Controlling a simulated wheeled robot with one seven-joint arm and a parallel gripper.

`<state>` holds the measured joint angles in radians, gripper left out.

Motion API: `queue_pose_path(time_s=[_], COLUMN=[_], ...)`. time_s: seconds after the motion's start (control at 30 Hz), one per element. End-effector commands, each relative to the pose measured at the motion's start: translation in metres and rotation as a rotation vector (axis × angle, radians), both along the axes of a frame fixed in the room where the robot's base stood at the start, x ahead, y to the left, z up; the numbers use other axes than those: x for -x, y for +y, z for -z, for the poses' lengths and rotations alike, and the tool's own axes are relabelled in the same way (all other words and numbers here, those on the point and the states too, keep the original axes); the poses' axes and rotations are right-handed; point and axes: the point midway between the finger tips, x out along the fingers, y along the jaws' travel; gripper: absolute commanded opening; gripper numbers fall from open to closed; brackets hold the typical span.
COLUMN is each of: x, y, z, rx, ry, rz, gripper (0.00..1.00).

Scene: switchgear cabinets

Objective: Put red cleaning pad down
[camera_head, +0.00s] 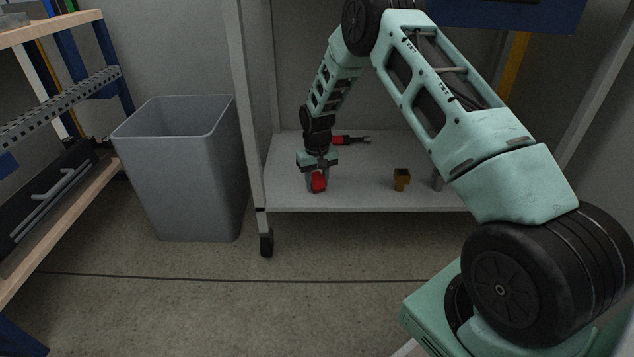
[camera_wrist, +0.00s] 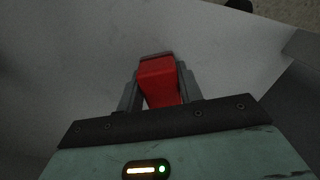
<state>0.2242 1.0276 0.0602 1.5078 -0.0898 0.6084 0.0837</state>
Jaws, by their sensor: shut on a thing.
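The red cleaning pad (camera_head: 318,182) is a small red block in the head view, low over or on the left part of the cart's grey lower shelf (camera_head: 350,195). My gripper (camera_head: 317,178) points down and is shut on it. In the wrist view the red pad (camera_wrist: 160,80) sits between the two grey fingers of my gripper (camera_wrist: 160,92), with a dark strip at its far end. The pale shelf surface (camera_wrist: 215,40) lies beyond it. I cannot tell whether the pad touches the shelf.
A red-handled tool (camera_head: 350,140) lies on the shelf behind my gripper. A grey bin (camera_head: 185,170) stands left of the cart, and a workbench with wooden shelves (camera_head: 60,200) is at far left. The shelf between gripper and block is clear.

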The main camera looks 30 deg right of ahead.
Motion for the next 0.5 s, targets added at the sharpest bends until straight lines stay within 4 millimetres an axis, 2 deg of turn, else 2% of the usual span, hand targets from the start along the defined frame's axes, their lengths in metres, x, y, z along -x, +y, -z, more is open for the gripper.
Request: queue_pose_path(time_s=[0.1, 0.13, 0.2, 0.5], x=[0.0003, 0.0003, 0.0002, 0.0001], y=[0.0002, 0.0002, 0.0001, 0.0001], z=[0.0027, 0.0031, 0.0027, 0.0021], rx=[0.0, 0.0, 0.0, 0.0], ry=[0.001, 0.001, 0.0, 0.0], rz=[0.0, 0.0, 0.0, 0.0], gripper=[0.03, 0.39, 0.58, 0.58])
